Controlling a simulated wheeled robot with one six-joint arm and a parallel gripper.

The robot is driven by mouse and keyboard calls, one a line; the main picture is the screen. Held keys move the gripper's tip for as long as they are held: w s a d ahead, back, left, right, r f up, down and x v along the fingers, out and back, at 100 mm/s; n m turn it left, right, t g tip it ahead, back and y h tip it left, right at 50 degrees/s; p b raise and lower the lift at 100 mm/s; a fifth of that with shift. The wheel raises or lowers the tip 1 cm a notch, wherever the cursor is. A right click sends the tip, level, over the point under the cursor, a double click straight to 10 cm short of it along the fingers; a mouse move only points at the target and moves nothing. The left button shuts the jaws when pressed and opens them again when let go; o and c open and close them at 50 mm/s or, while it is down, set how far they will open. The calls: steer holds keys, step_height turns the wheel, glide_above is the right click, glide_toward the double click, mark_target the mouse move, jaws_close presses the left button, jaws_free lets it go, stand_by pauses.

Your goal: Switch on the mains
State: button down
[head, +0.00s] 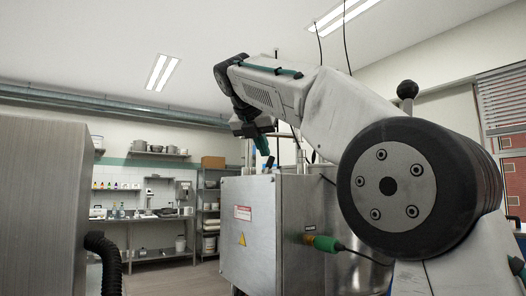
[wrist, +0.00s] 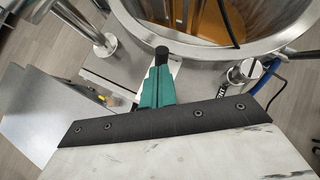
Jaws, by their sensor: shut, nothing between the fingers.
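No switch that I can clearly identify as the mains shows in either view. In the head view, a steel cabinet (head: 262,188) stands in the middle, with a red-and-white label and a yellow warning triangle (head: 242,240) on its front. A green and orange plug-like connector (head: 324,243) with a black cable sits on its right side, below a small dark label too small to read. My gripper (head: 264,146) hangs above the cabinet's top. In the wrist view my gripper (wrist: 162,54) is shut, with nothing held, near the steel vessel's rim.
A round steel vessel (wrist: 126,22) with orange-brown contents lies beyond my gripper. A metal fitting (wrist: 241,72) with partly hidden lettering and a blue hose stand right of it. In the head view, a large metal unit (head: 40,200) with a black hose fills the left; shelves and a workbench stand behind.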

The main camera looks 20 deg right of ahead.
steer(key=shift+r, duration=0.25)
steer(key=v, duration=0.7)
steer(key=shift+s+a+r, duration=0.15)
steer(key=shift+a+r, duration=0.1)
steer(key=shift+r, duration=0.05)
stand_by(0.4)
